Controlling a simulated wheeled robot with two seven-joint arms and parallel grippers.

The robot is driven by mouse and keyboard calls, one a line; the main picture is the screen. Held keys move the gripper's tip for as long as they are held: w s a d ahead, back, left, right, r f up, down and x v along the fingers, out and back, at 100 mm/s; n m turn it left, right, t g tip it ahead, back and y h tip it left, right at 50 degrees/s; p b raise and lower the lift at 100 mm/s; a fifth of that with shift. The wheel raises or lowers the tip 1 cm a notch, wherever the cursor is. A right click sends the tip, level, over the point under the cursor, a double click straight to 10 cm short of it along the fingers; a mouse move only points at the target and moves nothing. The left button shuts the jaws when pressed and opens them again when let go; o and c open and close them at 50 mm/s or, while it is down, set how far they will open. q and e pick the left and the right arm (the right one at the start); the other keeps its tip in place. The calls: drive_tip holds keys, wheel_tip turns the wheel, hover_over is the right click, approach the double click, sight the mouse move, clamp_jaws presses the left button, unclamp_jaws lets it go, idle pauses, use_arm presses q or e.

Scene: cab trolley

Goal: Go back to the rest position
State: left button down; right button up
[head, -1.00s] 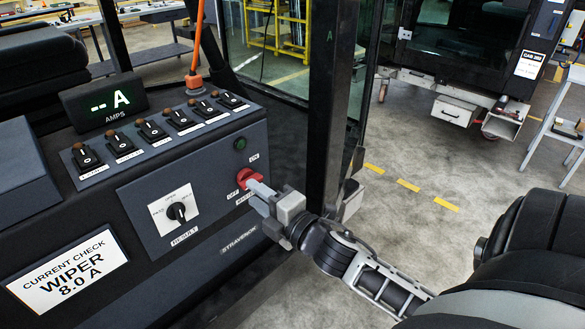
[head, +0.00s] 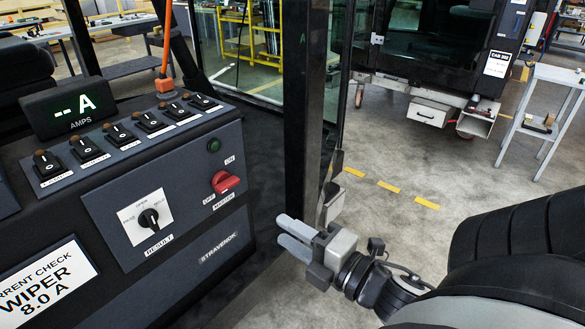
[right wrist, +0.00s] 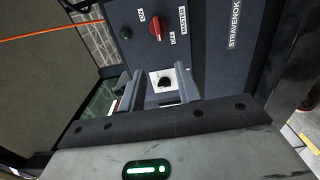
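My right gripper (head: 283,230) is open and empty, with a visible gap between its two pale fingers. It hangs to the lower right of the red master switch (head: 225,182), clear of the panel. In the right wrist view the fingers (right wrist: 160,86) are spread apart, with the result knob (right wrist: 166,82) seen in the gap beyond them. The red switch also shows there (right wrist: 155,25), between the ON and OFF labels. My left gripper is not in view.
The dark control panel (head: 195,215) holds a row of rocker switches and an amps display (head: 82,114) reading "-- A". A dark cab post (head: 308,110) stands just behind the gripper. A grey table (head: 548,75) stands at the right. Open floor lies beyond the post.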

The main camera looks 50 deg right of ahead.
idle(0.3)
drive_tip(key=s+a+f+m+g, duration=0.1)
drive_tip(key=a+f+m+g, duration=0.3)
drive_tip(key=a+f+m, duration=0.3)
drive_tip(key=s+a+f+m+g+y, duration=0.1)
drive_tip(key=a+f+m+g, duration=0.2)
drive_tip(key=a+f+m, duration=0.4)
wheel_tip(320, 180, down, 8)
drive_tip(key=m, duration=0.2)
drive_tip(key=shift+r+m+g, duration=0.2)
drive_tip(key=shift+m+g, duration=0.1)
drive_tip(key=shift+g, duration=0.1)
